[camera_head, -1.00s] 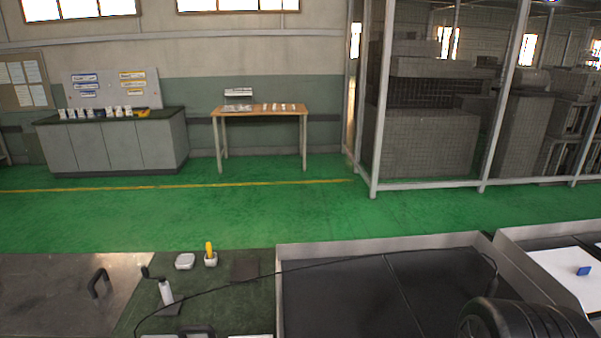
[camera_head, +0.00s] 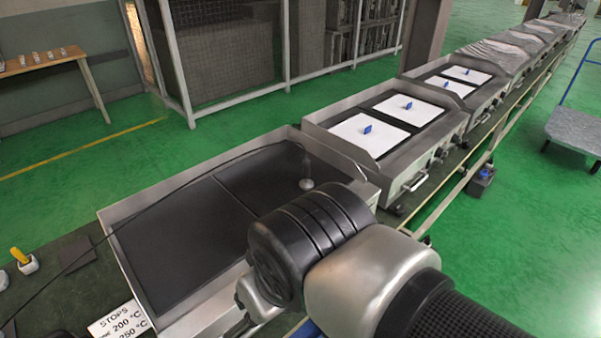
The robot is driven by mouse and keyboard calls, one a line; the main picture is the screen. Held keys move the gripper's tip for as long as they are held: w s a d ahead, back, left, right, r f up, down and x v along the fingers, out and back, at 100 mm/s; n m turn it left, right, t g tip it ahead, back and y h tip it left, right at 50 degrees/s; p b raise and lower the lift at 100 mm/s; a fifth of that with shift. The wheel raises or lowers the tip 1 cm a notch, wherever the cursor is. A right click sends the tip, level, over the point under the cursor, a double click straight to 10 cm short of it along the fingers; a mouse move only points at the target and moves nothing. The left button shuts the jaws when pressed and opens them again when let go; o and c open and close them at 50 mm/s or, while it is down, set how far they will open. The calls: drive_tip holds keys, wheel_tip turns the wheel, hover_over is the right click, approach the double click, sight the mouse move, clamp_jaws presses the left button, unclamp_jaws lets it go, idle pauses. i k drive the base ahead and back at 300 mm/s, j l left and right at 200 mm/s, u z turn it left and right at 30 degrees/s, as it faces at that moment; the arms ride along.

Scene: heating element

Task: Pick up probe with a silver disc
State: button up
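The probe with a silver disc (camera_head: 306,184) stands on the dark griddle plate near its right wall. Its disc is at the bottom on the plate, and a thin upright stem rises above it. A black cable runs from the top of the stem leftward over the griddle. My arm fills the lower right of the view, in front of the griddle. My gripper is not in view, so its distance to the probe cannot be seen.
The near griddle (camera_head: 112,216) has raised metal walls. More griddles with white sheets (camera_head: 370,134) and blue pieces run to the back right. A sign with temperatures (camera_head: 122,322) lies at the lower left. A yellow-handled tool (camera_head: 18,256) stands at the left. A cart (camera_head: 580,130) stands at right.

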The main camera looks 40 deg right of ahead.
sight(306, 184)
drive_tip(key=l+u, duration=0.35)
drive_tip(key=l, duration=0.25)
drive_tip(key=l+u, duration=0.3)
drive_tip(key=l, duration=0.3)
drive_tip(key=k+l+u, duration=0.1)
drive_tip(key=l+u, duration=0.25)
drive_tip(key=l, duration=0.2)
drive_tip(key=i+l+u, duration=0.1)
drive_tip(key=l, duration=0.15)
